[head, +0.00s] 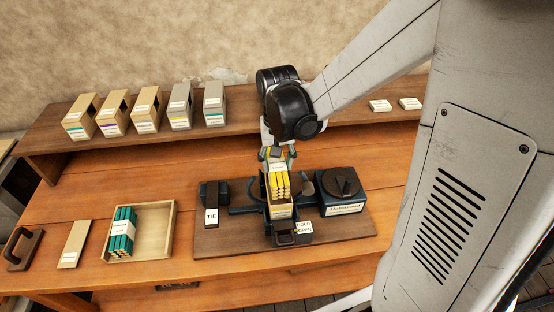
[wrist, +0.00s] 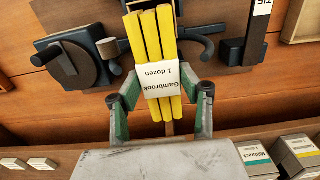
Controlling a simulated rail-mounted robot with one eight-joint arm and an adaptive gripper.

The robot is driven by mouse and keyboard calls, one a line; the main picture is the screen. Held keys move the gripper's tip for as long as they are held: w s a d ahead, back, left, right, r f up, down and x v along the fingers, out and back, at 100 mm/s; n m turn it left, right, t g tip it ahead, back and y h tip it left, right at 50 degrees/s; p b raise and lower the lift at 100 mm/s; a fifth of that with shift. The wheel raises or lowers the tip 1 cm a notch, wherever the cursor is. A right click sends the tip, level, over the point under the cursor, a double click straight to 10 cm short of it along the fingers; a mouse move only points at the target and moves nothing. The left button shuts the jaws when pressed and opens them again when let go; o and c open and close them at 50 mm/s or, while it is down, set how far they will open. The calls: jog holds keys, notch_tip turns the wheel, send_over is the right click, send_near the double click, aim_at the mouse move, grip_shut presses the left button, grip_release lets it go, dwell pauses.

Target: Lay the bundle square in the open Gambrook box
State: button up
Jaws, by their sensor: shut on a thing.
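A bundle of yellow sticks (head: 279,182) is gripped over the middle of the dark press fixture. In the wrist view the bundle (wrist: 152,40) wears a white wrap reading "Gambrook 1 dozen". My gripper (head: 277,154) is shut on it, with a finger at each side of the wrap; it also shows in the wrist view (wrist: 160,105). Just below the bundle's near ends is a tan box front (head: 281,211) with a white label, too small to read. I cannot tell whether the bundle is inside this box or above it.
The dark press (head: 248,208) has a TIE block (head: 212,217) at left and a round handwheel unit (head: 341,187) at right. A wooden tray (head: 165,222) holds a teal bundle (head: 122,229). Several labelled boxes (head: 147,112) stand on the back shelf. Bare bench lies behind the tray.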

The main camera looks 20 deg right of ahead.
jog(key=shift+f+b, duration=1.5)
jog(key=shift+f, duration=1.2)
jog(key=shift+f+b, duration=1.05)
jog(key=shift+f, duration=0.1)
jog(key=shift+f+b, duration=0.15)
jog(key=shift+b, duration=0.15)
jog(key=o, duration=1.4)
notch_tip(320, 180, up, 12)
